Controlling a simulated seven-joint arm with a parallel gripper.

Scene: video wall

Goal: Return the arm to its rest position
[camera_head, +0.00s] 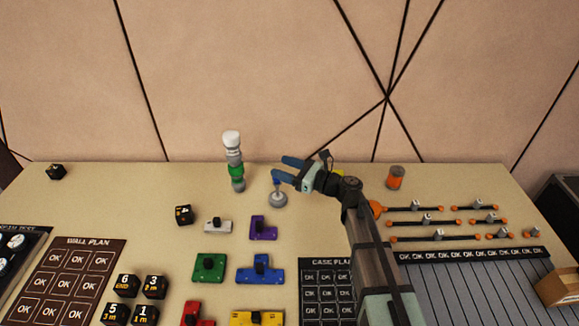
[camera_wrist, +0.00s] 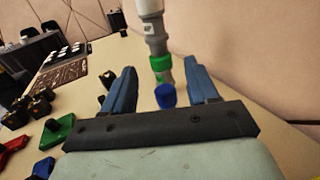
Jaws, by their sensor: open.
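My gripper (camera_head: 283,169) is open and empty above the back middle of the table, with its blue fingers pointing left. It also shows in the wrist view (camera_wrist: 163,92), its two blue fingers spread apart. A grey, green and white stacked column (camera_head: 235,170) stands upright left of the fingertips; in the wrist view the column (camera_wrist: 154,40) is beyond the fingers.
Coloured knobbed blocks, such as a purple one (camera_head: 263,228) and a green one (camera_head: 209,267), lie in front. Black numbered cubes (camera_head: 126,286) sit at front left. An orange jar (camera_head: 396,178) and several orange-ended rods (camera_head: 437,237) are at right. The wall rises behind the table.

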